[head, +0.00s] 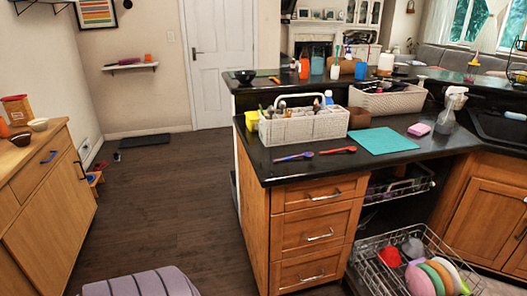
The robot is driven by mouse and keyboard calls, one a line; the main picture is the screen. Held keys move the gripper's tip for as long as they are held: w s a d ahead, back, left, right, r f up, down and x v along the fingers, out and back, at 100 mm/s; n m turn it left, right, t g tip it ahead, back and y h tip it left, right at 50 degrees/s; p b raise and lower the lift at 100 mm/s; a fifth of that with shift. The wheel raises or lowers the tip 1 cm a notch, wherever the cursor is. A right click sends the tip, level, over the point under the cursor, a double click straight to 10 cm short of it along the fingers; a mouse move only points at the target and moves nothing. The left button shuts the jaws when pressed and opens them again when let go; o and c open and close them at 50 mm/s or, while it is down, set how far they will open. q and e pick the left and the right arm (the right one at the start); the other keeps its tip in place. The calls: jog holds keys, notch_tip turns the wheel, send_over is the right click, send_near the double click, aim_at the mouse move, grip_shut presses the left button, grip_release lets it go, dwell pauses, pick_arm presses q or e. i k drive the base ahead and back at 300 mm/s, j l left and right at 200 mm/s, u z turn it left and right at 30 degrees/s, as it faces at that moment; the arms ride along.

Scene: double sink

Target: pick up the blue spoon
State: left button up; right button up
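A blue spoon (292,157) lies flat on the black counter (390,170), near its front left edge above the wooden drawers. Neither of my grippers shows in the head view, so nothing is seen touching the spoon.
A white basket caddy (303,127) stands behind the spoons. A turquoise mat (385,140), pink sponge (419,129) and spray bottle (448,112) are to the right. A dishwasher rack (385,277) is pulled out below. The floor at left is mostly clear.

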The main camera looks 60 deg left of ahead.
aim_at(308, 155)
jog(key=u, duration=1.4)
